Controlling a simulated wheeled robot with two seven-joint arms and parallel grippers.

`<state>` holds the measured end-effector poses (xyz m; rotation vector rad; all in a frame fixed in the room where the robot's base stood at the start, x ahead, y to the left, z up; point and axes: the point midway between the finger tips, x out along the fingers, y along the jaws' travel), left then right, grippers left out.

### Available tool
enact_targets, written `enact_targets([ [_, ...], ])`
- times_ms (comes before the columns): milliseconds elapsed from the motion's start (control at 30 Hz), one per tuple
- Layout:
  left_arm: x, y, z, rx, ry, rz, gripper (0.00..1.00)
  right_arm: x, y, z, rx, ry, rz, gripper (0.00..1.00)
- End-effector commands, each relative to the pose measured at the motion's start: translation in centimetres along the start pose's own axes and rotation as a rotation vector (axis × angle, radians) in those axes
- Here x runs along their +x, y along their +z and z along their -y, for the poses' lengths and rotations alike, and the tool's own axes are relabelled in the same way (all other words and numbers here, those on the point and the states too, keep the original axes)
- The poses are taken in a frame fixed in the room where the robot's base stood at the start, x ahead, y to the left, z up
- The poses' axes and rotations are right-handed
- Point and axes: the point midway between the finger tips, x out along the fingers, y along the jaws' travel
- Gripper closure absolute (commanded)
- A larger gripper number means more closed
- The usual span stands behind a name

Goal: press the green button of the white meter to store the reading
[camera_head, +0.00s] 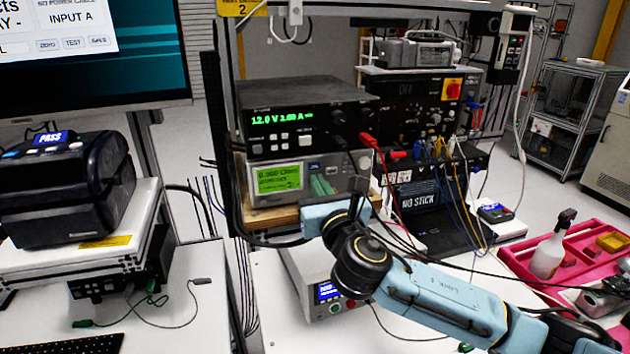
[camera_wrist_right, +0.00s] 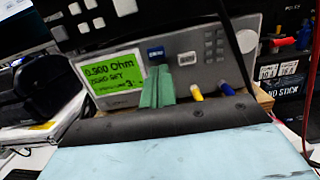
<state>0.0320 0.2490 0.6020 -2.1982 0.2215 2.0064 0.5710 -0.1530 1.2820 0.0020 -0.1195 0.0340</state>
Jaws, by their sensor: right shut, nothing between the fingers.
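The white meter (camera_head: 283,178) stands on a wooden board under a black power supply. Its green screen reads about 0.500 Ohm, and it also shows in the right wrist view (camera_wrist_right: 205,62). My right gripper (camera_head: 322,185) is shut and empty, its green fingers together in front of the meter's face, right of the screen. In the right wrist view the fingertips (camera_wrist_right: 157,72) lie just below a small blue key (camera_wrist_right: 156,52); I cannot tell whether they touch the panel. I make out no green button on this meter; the fingers cover part of its face. My left gripper is not in view.
A low white box (camera_head: 315,285) with a small blue display and a green button (camera_head: 335,308) stands below my right arm. Yellow and blue plugs (camera_wrist_right: 196,92) sit right of the fingers.

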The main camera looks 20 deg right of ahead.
Motion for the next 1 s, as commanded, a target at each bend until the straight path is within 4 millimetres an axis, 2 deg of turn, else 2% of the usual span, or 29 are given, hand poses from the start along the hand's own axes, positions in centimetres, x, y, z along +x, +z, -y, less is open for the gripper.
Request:
enact_targets([
  [533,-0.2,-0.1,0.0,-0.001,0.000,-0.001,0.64,0.4,0.0,0.0,0.000,0.001,0.001,1.00],
  [1000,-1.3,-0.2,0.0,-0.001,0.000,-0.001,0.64,-1.5,0.2,0.0,0.000,0.000,0.000,1.00],
])
